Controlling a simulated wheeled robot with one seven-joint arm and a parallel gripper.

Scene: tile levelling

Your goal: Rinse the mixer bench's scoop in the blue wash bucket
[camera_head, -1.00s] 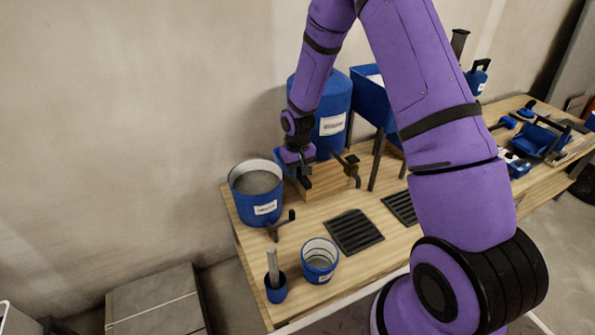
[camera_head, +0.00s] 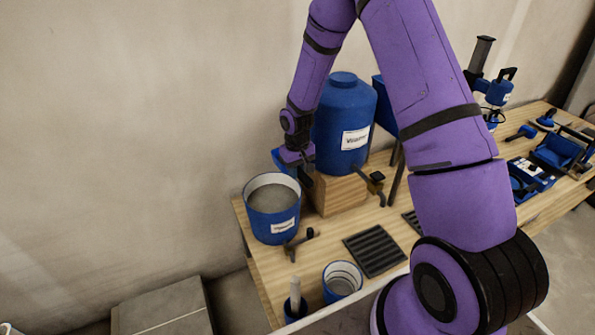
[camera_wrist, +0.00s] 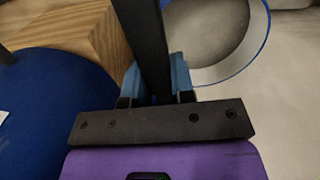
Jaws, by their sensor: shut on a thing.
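My gripper (camera_head: 304,176) points down just right of and above the blue wash bucket (camera_head: 283,228), in front of the blue tank. The wrist view shows my gripper (camera_wrist: 157,90) shut on a long dark bar (camera_wrist: 149,45), seemingly the scoop's handle. The scoop's far end is not clear in either view. The wash bucket has a white label, a pale inner wall and grey contents. Its rim also shows in the wrist view (camera_wrist: 262,40), right of the bar. The bar appears beside the bucket's opening; its height over the rim cannot be told.
A labelled blue tank (camera_head: 343,112) with a tap stands on a wooden block (camera_head: 338,194) close to my gripper. A dark grate (camera_head: 375,250), a small blue pot (camera_head: 342,284) and a cup with a grey stick (camera_head: 295,300) occupy the front of the bench (camera_head: 262,277).

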